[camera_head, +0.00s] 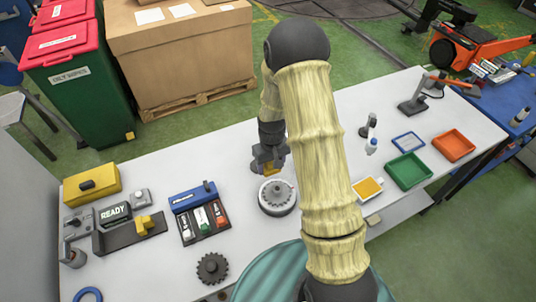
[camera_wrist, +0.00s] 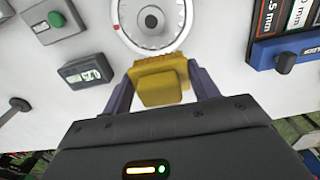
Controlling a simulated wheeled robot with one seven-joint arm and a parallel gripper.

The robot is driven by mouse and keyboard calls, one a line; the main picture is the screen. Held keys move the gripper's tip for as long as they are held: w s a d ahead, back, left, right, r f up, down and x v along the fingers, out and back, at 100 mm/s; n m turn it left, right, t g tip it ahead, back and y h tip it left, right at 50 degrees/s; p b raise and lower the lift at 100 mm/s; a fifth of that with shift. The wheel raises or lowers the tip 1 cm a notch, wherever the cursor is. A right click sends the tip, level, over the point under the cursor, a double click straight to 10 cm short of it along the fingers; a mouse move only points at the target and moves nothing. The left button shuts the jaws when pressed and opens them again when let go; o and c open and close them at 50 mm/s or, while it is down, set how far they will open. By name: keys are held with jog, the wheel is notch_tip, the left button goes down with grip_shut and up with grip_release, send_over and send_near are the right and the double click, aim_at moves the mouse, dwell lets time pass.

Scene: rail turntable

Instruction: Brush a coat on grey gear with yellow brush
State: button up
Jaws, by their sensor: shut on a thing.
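My gripper (camera_head: 268,160) is shut on the yellow brush (camera_wrist: 160,82), which shows between the two fingers in the wrist view. In the head view the gripper is just behind a round turntable (camera_head: 265,206) on the white bench, and only a little of the brush shows beneath it. A grey gear (camera_head: 277,191) lies on the turntable. In the wrist view the turntable's marked white rim (camera_wrist: 122,30) is cut by the top edge, just above the brush. I cannot tell whether the brush touches anything. The gear's surface is too small to judge for a coat.
A blue rack with labelled parts (camera_head: 195,197) stands left of the turntable. A dark gear (camera_head: 212,268) lies nearer me. A yellow pad (camera_head: 367,188), green tray (camera_head: 409,171) and orange tray (camera_head: 453,145) are right of my arm. A small display (camera_wrist: 86,70) shows in the wrist view.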

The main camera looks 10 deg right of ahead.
aim_at(272, 182)
jog(key=shift+w, duration=0.15)
jog(key=shift+r, duration=0.1)
jog(key=shift+f+b, duration=2.15)
jog(key=shift+f, duration=0.8)
jog(key=shift+f+b, duration=0.4)
jog(key=shift+f, duration=0.2)
jog(key=shift+s+d, duration=0.1)
jog(key=shift+s, duration=0.5)
jog(key=shift+w, duration=0.45)
dwell(2.6)
jog(key=shift+s, duration=0.35)
